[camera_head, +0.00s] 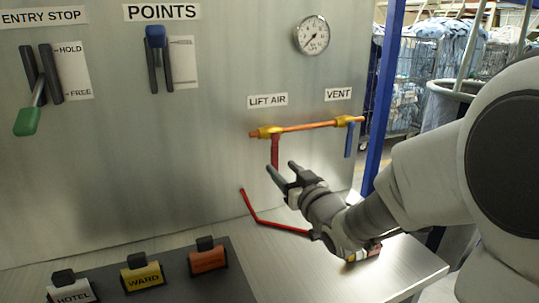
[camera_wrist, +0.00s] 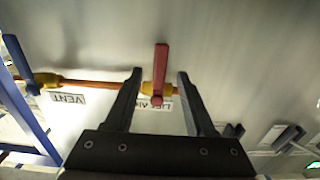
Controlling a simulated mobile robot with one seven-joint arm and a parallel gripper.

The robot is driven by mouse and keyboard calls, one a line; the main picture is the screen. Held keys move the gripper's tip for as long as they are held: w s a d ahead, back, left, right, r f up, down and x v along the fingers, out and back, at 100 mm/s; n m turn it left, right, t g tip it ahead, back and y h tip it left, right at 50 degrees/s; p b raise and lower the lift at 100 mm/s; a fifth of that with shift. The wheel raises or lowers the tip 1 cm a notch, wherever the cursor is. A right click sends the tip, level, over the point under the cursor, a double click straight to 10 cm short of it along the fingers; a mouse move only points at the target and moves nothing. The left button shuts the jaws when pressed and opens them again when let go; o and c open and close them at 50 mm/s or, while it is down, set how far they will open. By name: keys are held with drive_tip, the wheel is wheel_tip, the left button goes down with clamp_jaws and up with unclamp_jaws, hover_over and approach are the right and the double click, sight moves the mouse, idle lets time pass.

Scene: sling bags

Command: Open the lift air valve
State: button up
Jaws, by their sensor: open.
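The lift air valve (camera_head: 265,132) is a yellow fitting on a copper pipe, under a LIFT AIR label (camera_head: 267,100). Its red lever (camera_head: 275,150) hangs straight down across the pipe. My gripper (camera_head: 280,168) is open just below and in front of the lever, and one finger overlaps the lever's lower end in the head view. In the wrist view, which is upside down, the red lever (camera_wrist: 161,65) appears between the two open fingertips (camera_wrist: 160,73). I cannot tell whether either finger touches it.
The vent valve's blue lever (camera_head: 349,142) hangs to the right, near a blue post (camera_head: 382,90). A red bent bar (camera_head: 262,220) lies below my gripper. Tags (camera_head: 142,274) stand on a dark mat. Entry stop (camera_head: 27,121) and points (camera_head: 155,38) levers are at left.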

sight(274, 160)
drive_tip(key=x, duration=0.8)
drive_tip(key=shift+w, duration=0.2)
clamp_jaws()
idle(1.1)
